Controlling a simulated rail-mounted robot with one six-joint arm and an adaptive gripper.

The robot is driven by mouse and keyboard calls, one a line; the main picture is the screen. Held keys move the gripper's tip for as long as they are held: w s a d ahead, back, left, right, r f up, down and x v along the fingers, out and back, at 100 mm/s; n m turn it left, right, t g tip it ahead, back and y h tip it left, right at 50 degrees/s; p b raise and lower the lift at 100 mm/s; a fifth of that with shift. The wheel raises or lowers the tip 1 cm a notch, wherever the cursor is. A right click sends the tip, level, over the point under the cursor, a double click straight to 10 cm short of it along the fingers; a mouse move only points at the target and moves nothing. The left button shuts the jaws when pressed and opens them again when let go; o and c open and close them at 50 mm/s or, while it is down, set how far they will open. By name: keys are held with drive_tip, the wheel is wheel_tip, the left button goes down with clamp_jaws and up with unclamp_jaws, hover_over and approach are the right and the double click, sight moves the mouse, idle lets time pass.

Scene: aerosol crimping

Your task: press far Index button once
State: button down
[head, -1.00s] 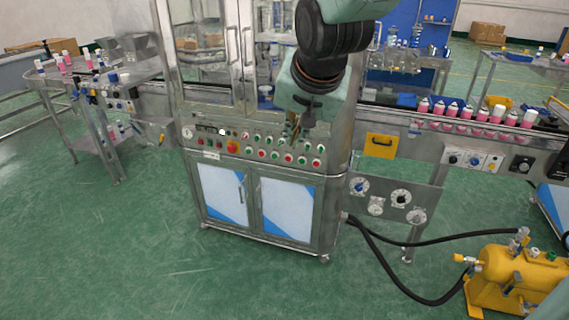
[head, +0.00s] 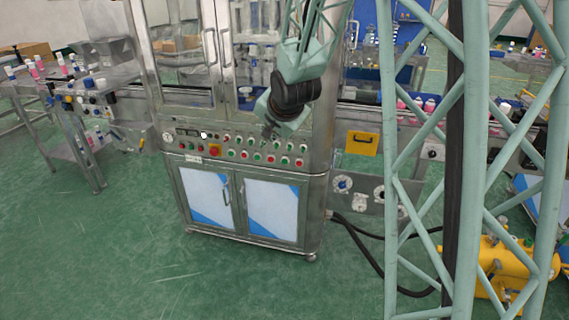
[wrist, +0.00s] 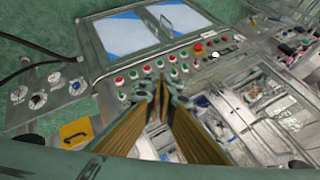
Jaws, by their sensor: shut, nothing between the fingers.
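The control panel (head: 178,150) on the front of the steel crimping cabinet carries two rows of green and red push buttons. In the head view, a green button (head: 303,148) and a red button (head: 298,163) end the rows at the right. The labels are too small to read, so I cannot tell which button is Index. My gripper (head: 268,132) is in front of the upper button row, right of the panel's middle. In the wrist view, the fingers of my gripper (wrist: 160,85) are together and empty, pointing toward the buttons, with a green button (wrist: 160,64) just beyond the tips. Contact cannot be told.
Glass doors (head: 180,50) rise above the panel. My teal lattice structure hides much of the right side.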

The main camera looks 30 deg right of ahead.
sight(285, 161)
drive_tip(key=w+d+f+m+t, duration=0.1)
drive_tip(key=w+d+f+m, duration=0.2)
drive_tip(key=w+f, duration=0.4)
drive_tip(key=w+d+f+m+t, duration=0.1)
drive_tip(key=w+d+f+m, duration=0.15)
drive_tip(key=w+f, duration=0.4)
drive_tip(key=d+f+m+t, duration=0.1)
drive_tip(key=d+f+m, duration=0.1)
drive_tip(key=f, duration=0.6)
drive_tip(key=w+d+f+m+t, duration=0.1)
drive_tip(key=d+f+m, duration=0.1)
drive_tip(key=f, duration=0.7)
drive_tip(key=shift+w+d+f+y+p, duration=0.15)
drive_tip(key=shift+w+d+y+p, duration=0.15)
drive_tip(key=shift+y+p, duration=0.1)
drive_tip(key=shift+w+d+m, duration=0.1)
drive_tip(key=shift+m, duration=0.15)
drive_tip(key=shift+w+d+p, duration=0.2)
drive_tip(key=shift+w+d, duration=1.25)
drive_tip(key=shift+w, duration=0.15)
drive_tip(key=shift+w+d+p, duration=0.2)
drive_tip(key=shift+w+d, duration=1.2)
drive_tip(key=shift+w, duration=0.2)
